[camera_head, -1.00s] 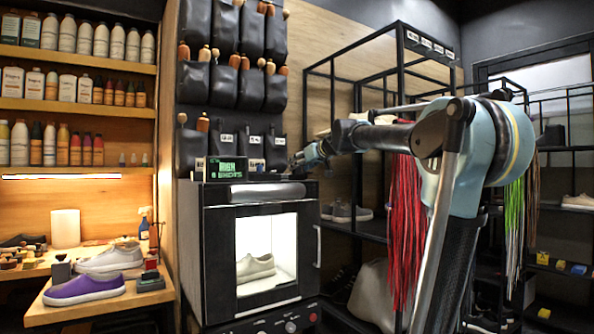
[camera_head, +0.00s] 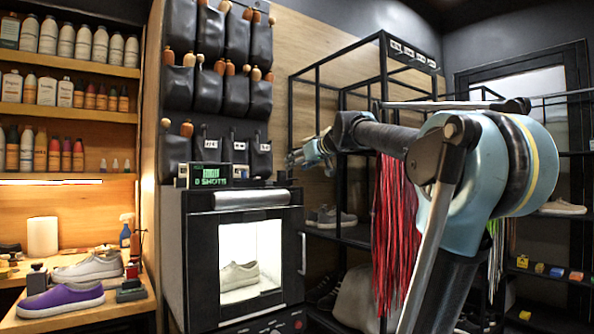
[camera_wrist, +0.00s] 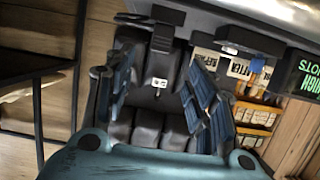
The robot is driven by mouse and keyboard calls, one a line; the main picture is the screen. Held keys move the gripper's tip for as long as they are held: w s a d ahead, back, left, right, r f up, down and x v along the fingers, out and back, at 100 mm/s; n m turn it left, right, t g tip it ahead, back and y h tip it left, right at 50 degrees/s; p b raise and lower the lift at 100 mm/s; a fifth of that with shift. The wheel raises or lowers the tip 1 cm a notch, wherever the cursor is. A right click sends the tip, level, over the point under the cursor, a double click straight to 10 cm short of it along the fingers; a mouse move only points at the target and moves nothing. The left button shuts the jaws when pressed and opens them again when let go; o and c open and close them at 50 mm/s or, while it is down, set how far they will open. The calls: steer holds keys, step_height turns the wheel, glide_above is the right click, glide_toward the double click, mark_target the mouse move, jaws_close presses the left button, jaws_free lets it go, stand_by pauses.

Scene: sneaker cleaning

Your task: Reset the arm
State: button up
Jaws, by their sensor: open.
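My arm reaches from the right of the head view toward the left, with my gripper (camera_head: 297,160) at its end, in front of the wooden wall just right of the black cabinet's top. In the wrist view my gripper (camera_wrist: 160,92) has its two blue fingers apart, with nothing between them. Behind the fingers, the wrist view shows dark hanging pouches (camera_wrist: 147,125). The fingertips are small in the head view.
A black cabinet (camera_head: 200,262) with a lit window holds a pale sneaker (camera_head: 239,275). Purple (camera_head: 60,299) and grey (camera_head: 88,267) shoes sit on the bench at left. Red laces (camera_head: 396,225) hang behind my arm. A black rack (camera_head: 338,230) stands behind.

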steer(key=s+d+f+m+g+h, duration=0.2)
steer(key=s+d+f, duration=0.3)
steer(key=s+f, duration=0.7)
steer(key=s+d+f+m+g+h, duration=0.2)
steer(key=s+f, duration=1)
steer(key=f, duration=1.2)
steer(key=s+d+f+m+g+h, duration=0.2)
steer(key=s+d+f+g+h, duration=0.2)
steer(key=s+f, duration=0.8)
steer(key=d+f+g, duration=0.2)
steer(key=d+f, duration=0.2)
steer(key=f, duration=0.3)
steer(key=shift+d+m, duration=0.3)
steer(key=shift+d, duration=0.1)
steer(key=shift+w+f, duration=0.2)
steer(key=shift+w, duration=0.25)
